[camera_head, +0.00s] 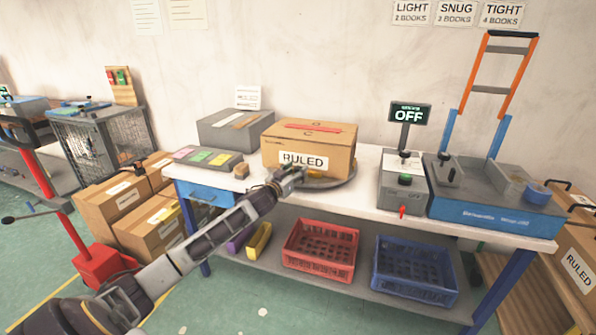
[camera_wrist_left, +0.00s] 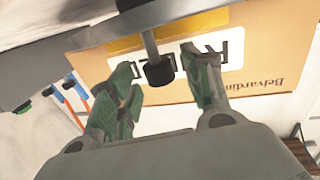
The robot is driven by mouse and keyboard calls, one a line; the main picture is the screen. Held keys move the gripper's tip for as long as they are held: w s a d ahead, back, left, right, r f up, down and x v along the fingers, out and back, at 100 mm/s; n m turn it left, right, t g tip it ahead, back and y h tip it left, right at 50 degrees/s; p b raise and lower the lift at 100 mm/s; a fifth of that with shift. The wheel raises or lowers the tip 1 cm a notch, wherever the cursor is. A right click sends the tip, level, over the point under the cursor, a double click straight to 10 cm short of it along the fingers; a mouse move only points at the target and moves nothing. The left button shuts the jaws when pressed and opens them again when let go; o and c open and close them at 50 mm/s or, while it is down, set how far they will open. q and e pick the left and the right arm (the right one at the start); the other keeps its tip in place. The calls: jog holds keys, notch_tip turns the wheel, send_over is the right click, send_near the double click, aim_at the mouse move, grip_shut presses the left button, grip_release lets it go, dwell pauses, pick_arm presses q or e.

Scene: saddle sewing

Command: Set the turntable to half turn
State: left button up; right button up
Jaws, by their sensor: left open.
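The turntable (camera_head: 340,183) is a round grey disc on the white bench, mostly hidden under a cardboard box (camera_head: 338,147) labelled RULED. My left gripper (camera_head: 291,173) reaches the disc's front left edge, in front of the box. In the left wrist view the left gripper (camera_wrist_left: 166,78) is open, its fingers on either side of a grey rod with a black knob (camera_wrist_left: 159,73). I cannot tell whether the fingers touch the knob. The box (camera_wrist_left: 262,70) fills the background there, its label partly hidden. My right gripper is not in view.
A control box (camera_head: 404,190) with an OFF display (camera_head: 409,114) stands to the right, beside a blue and grey machine (camera_head: 490,207). A pad with coloured tiles (camera_head: 207,162) lies left. Red (camera_head: 321,250) and blue (camera_head: 414,270) crates sit on the lower shelf.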

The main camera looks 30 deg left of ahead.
pick_arm(q)
jog(key=shift+w, duration=0.85)
grip_shut()
